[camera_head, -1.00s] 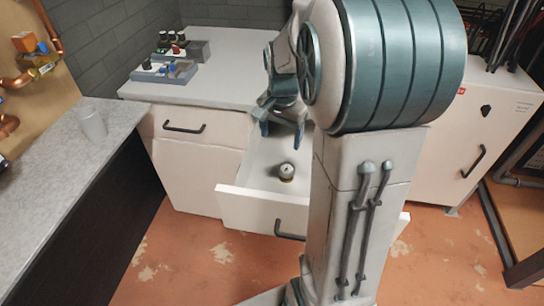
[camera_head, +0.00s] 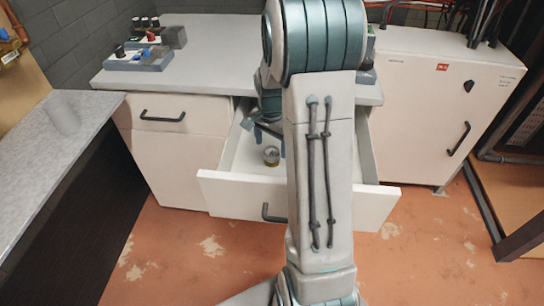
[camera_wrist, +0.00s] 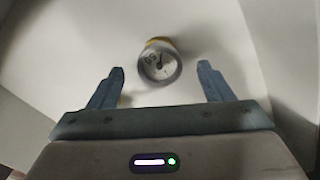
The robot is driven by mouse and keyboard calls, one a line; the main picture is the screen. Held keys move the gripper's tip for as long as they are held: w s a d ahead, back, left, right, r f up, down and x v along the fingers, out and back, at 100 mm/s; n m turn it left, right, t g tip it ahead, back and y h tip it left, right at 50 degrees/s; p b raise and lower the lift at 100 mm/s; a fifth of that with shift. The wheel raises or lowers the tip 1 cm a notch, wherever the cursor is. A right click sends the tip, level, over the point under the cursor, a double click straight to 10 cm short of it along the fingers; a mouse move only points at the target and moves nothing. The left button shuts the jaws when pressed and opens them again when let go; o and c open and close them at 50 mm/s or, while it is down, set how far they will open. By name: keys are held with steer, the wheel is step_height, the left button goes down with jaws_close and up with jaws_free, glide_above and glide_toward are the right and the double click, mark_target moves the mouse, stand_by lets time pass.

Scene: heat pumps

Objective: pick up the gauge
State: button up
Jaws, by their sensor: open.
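In the head view my gripper (camera_head: 267,138) is inside the drawer area, close to the gauge and partly hidden by my arm.
The drawer (camera_head: 240,195) is pulled out, with walls around the gauge and its right part hidden by my arm. A white cabinet (camera_head: 420,110) is at right.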

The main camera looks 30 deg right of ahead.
mark_target(271, 151)
step_height(271, 151, down, 5)
steer(key=shift+r+b, duration=0.2)
steer(key=shift+b, duration=0.15)
steer(key=c, duration=1.2)
steer(key=shift+r, duration=0.1)
